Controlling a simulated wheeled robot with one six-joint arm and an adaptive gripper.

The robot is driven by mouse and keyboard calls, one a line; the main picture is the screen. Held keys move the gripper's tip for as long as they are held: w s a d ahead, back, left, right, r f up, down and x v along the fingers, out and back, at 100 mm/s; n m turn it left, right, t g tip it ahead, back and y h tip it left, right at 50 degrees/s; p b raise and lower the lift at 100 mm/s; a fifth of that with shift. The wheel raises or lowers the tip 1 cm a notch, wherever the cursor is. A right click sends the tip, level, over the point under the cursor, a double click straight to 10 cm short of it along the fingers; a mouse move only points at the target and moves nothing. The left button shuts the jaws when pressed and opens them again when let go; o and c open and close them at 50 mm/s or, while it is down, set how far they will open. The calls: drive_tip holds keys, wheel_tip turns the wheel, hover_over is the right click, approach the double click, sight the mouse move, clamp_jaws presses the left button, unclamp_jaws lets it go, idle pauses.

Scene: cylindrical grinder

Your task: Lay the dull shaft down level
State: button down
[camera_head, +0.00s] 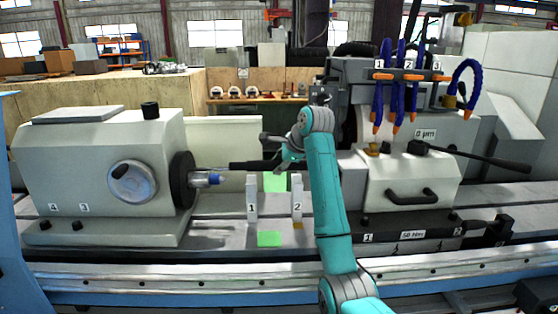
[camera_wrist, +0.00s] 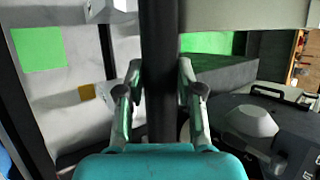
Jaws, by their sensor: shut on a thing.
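The dark shaft (camera_head: 245,166) is held roughly level in the head view, above two white upright supports marked 1 (camera_head: 251,200) and 2 (camera_head: 297,190). Its right end is hidden behind my arm. My gripper (camera_head: 276,156) is closed around it. In the wrist view the shaft (camera_wrist: 160,50) runs straight between the two fingers of my gripper (camera_wrist: 160,92). A gap shows between the shaft and the support tops in the head view. I cannot tell whether its finish is dull.
The wheel head with a lever (camera_head: 470,155) and blue hoses (camera_head: 400,90) stands right. Green squares (camera_head: 269,239) lie in front of and behind the supports.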

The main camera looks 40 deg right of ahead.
drive_tip(key=shift+f, duration=1.9)
drive_tip(key=c, duration=0.7)
unclamp_jaws()
drive_tip(key=v, duration=1.1)
drive_tip(key=shift+s+r, duration=0.2)
drive_tip(key=shift+s, duration=0.2)
